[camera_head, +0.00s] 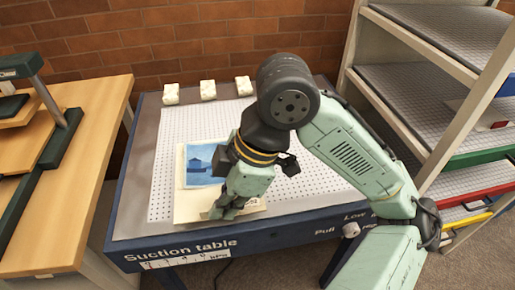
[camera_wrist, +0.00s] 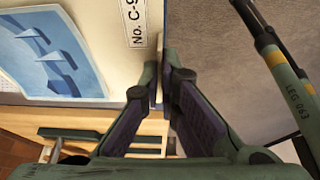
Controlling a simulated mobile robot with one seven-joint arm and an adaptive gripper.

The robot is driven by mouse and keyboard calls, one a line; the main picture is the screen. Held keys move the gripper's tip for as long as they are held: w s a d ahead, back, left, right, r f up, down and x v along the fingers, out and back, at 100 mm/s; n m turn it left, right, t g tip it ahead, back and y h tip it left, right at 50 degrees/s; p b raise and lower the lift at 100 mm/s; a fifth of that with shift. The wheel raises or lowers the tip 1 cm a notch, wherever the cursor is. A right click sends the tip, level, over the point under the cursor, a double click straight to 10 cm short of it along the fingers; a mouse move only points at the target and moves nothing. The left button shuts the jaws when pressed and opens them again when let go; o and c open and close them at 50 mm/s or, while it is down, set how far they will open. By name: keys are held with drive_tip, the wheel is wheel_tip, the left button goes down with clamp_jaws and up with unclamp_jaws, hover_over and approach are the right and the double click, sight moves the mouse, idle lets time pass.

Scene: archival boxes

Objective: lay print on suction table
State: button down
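The print (camera_head: 206,164) is a blue picture on a cream mount. It shows over the front left part of the suction table (camera_head: 300,188), inside the table's outline in the head view. I cannot tell whether the mount lies flat on the perforated top or is held just above it. My gripper (camera_head: 222,212) is at the mount's front edge. In the wrist view, the fingertips (camera_wrist: 161,72) are close together on either side of the mount edge, beside the printed number. The print (camera_wrist: 55,50) fills the upper left there. My arm hides the mount's right part in the head view.
Three white blocks (camera_head: 208,90) stand along the table's back edge. A wooden bench (camera_head: 85,150) with a press stands at the left. A rack with grey perforated shelves (camera_head: 440,100) stands close at the right. The table's right part is clear.

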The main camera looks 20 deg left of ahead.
drive_tip(key=w, duration=0.4)
drive_tip(key=w+d+f+p, duration=0.1)
drive_tip(key=w, duration=0.4)
drive_tip(key=w+p, duration=0.1)
drive_tip(key=w, duration=0.4)
drive_tip(key=shift+w+d+f, duration=0.15)
drive_tip(key=shift+d, duration=0.1)
wheel_tip(320, 180, down, 3)
drive_tip(key=shift+f+p, duration=0.2)
drive_tip(key=shift+p, duration=0.25)
drive_tip(key=c, duration=2.3)
unclamp_jaws()
drive_tip(key=shift+f, duration=0.3)
drive_tip(key=o, duration=0.5)
drive_tip(key=b+v, duration=0.1)
drive_tip(key=v, duration=1.1)
drive_tip(key=shift+r, duration=0.3)
drive_tip(key=shift+a, duration=0.1)
